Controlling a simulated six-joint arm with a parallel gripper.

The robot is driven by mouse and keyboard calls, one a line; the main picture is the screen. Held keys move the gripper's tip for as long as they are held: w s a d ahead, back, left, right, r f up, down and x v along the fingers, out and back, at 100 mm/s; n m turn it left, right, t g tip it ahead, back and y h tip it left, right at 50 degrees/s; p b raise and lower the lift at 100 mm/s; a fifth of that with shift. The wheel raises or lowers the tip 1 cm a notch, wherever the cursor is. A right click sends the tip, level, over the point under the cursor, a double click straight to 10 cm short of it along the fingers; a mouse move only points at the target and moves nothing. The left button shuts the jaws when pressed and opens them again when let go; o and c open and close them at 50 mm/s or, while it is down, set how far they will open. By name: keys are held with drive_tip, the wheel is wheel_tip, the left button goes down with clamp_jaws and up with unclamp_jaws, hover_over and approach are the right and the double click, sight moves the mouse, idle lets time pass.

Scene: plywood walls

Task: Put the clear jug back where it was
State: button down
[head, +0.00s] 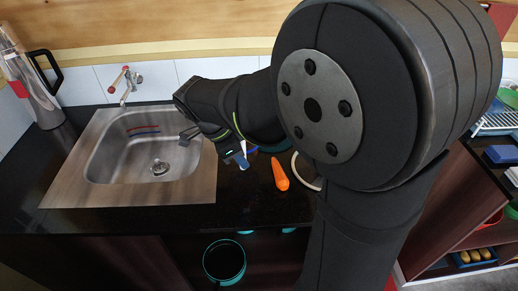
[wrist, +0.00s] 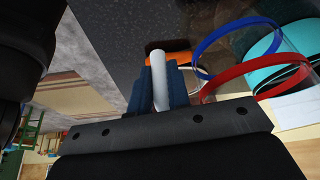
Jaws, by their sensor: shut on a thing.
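The clear jug shows in the wrist view with a blue band (wrist: 207,42) and a red band (wrist: 224,76), just right of the fingers. My gripper (wrist: 160,88) has its dark blue fingers closed on a pale upright bar that looks like the jug's handle (wrist: 158,72). In the head view my gripper (head: 241,160) is low over the dark counter, just right of the sink. There the jug is mostly hidden by my arm; a small blue edge beside the gripper may be part of it. Whether the jug touches the counter I cannot tell.
A steel sink (head: 160,150) with a tap (head: 124,84) lies left. A carrot (head: 280,172) and a pale ring-shaped thing (head: 308,172) lie right of the gripper. A tall steel container (head: 32,84) stands back left. A teal container (head: 224,262) is below the counter's front edge.

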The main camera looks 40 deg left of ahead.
drive_tip(key=shift+s+a+f, duration=0.1)
drive_tip(key=shift+a+f, duration=0.05)
drive_tip(key=shift+f, duration=0.65)
drive_tip(key=shift+s+a+f, duration=0.1)
drive_tip(key=shift+a+f, duration=0.1)
drive_tip(key=shift+f, duration=0.55)
drive_tip(key=shift+s+a+f, duration=0.1)
drive_tip(key=shift+a+f, duration=0.05)
drive_tip(key=shift+f, duration=0.75)
drive_tip(key=c, duration=1.4)
unclamp_jaws()
drive_tip(key=shift+o, duration=0.2)
drive_tip(key=v, duration=1.2)
drive_tip(key=shift+w, duration=0.1)
